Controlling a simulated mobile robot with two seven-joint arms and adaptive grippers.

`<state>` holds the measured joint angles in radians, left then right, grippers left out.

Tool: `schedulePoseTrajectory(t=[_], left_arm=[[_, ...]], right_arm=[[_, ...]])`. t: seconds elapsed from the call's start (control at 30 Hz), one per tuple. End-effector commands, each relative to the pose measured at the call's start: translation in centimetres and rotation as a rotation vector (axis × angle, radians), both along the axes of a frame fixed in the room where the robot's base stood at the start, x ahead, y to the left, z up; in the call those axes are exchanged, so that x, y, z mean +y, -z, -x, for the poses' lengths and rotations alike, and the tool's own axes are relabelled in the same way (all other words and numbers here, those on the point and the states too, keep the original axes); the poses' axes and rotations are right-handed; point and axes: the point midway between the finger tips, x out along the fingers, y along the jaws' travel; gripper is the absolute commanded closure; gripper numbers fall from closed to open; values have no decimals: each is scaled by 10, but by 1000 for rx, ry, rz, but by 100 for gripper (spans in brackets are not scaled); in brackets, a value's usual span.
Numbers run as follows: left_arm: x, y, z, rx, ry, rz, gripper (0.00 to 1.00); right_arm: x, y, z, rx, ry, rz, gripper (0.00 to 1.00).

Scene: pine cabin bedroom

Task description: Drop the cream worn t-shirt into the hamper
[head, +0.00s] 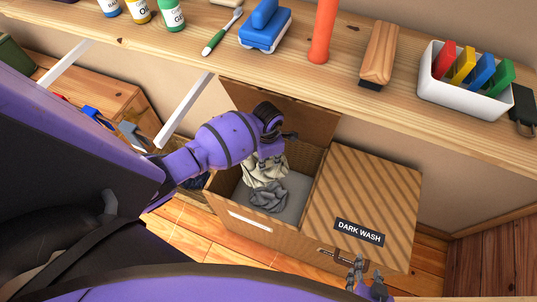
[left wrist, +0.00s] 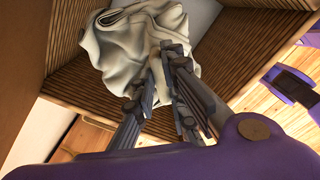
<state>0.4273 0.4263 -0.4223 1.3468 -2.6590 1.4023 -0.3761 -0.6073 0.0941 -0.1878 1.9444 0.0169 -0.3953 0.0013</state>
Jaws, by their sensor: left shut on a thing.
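The cream t-shirt (head: 256,167) hangs crumpled from my left gripper (head: 272,152), over the open left compartment of the wicker hamper (head: 222,196). In the left wrist view my left gripper (left wrist: 170,55) is shut on the cream t-shirt (left wrist: 122,40), with the hamper's ribbed inner wall (left wrist: 240,50) behind. A crumpled grey cloth (head: 268,198) lies on the compartment's floor, just below the shirt. Whether shirt and grey cloth touch is unclear. My right gripper (head: 368,278) is at the bottom, in front of the hamper, with its fingers apart and nothing seen between them.
The hamper's right compartment is covered by a lid (head: 365,185) labelled DARK WASH. The open lid (head: 300,115) stands behind the left compartment. A wooden shelf (head: 340,75) above carries bottles, a brush (head: 379,50) and a white bin of coloured pegs (head: 455,95).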

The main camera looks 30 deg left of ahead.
Motion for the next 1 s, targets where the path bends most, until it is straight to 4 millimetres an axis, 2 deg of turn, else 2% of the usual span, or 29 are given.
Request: schedulePoseTrajectory(t=[0.07, 0.1, 0.23, 0.53, 0.63, 0.77, 1.0], left_arm=[[0, -2, -2, -4, 0, 1, 100], [0, -2, -2, -4, 0, 1, 84], [0, -2, -2, -4, 0, 1, 67], [0, -2, -1, -2, 0, -1, 66], [1, -8, -2, -4, 0, 0, 66], [1, -27, -2, -7, 1, -1, 66], [1, -80, -2, -8, 3, -2, 66]], right_arm=[[1, -1, -1, -3, 1, -1, 60], [1, -1, -1, -3, 1, -1, 60], [2, -1, -2, -2, 1, -4, 60], [5, 3, 0, 7, -1, -7, 60], [5, 3, 1, 7, -1, -5, 60], [4, 3, 1, 7, -2, -5, 60], [3, 2, 1, 6, -1, -4, 60]])
